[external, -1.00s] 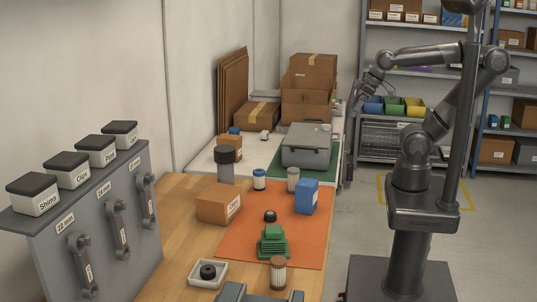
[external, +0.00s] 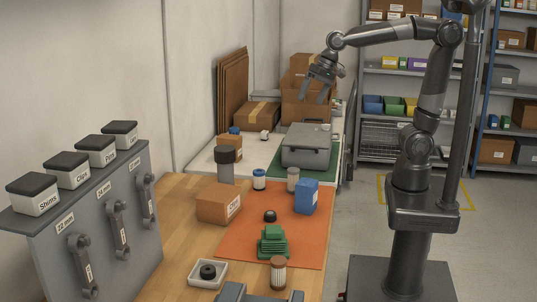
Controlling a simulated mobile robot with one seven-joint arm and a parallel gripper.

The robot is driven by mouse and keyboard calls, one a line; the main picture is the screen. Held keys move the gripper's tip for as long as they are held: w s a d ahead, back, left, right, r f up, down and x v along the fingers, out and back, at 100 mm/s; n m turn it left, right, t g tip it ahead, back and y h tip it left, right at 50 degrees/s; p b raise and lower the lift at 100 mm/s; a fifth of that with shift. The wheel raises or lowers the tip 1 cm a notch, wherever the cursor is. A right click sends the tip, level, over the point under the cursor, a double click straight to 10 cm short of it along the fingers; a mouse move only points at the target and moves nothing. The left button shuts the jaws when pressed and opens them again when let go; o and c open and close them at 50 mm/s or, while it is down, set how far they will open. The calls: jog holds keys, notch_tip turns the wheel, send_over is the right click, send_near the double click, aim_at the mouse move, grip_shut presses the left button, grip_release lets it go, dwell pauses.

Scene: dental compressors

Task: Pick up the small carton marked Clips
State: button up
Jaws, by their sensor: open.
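A small brown carton (external: 219,203) sits on the wooden table at the left edge of the orange mat; its white side label is small and slanted and seems to read Clips. A white tub with a dark lid (external: 73,181), also marked Clips, stands on the grey rack at the left. My gripper (external: 314,98) is open and empty, fingers pointing down. In the picture it lies over the stacked cardboard boxes at the back, well above and to the right of the carton.
A dark-capped grey cylinder (external: 225,166) stands just behind the carton. The orange mat (external: 300,245) carries a blue box (external: 306,197), a green stepped part (external: 273,243) and small cylinders. A grey case (external: 306,146) sits farther back. A white tray (external: 208,274) lies in front.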

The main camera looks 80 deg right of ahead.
jog(key=w+a+m+y, duration=0.1)
jog(key=w+a+m, duration=0.2)
jog(key=w+a, duration=0.4)
jog(key=m+g+y, duration=0.2)
jog(key=m+g, duration=0.2)
jog(key=m, duration=0.7)
send_near(219, 192)
jog(key=x, duration=0.2)
jog(key=shift+f, duration=0.35)
jog(key=x, duration=0.5)
jog(key=shift+w+a+f, duration=0.1)
jog(key=shift+a+f, duration=0.1)
jog(key=shift+f, duration=0.2)
jog(key=shift+d+x, duration=0.15)
jog(key=shift+x, duration=1.15)
jog(key=shift+d+x, duration=0.1)
jog(key=shift+x, duration=1.15)
jog(key=shift+f, duration=0.2)
jog(key=shift+c, duration=0.4)
jog(key=c, duration=0.7)
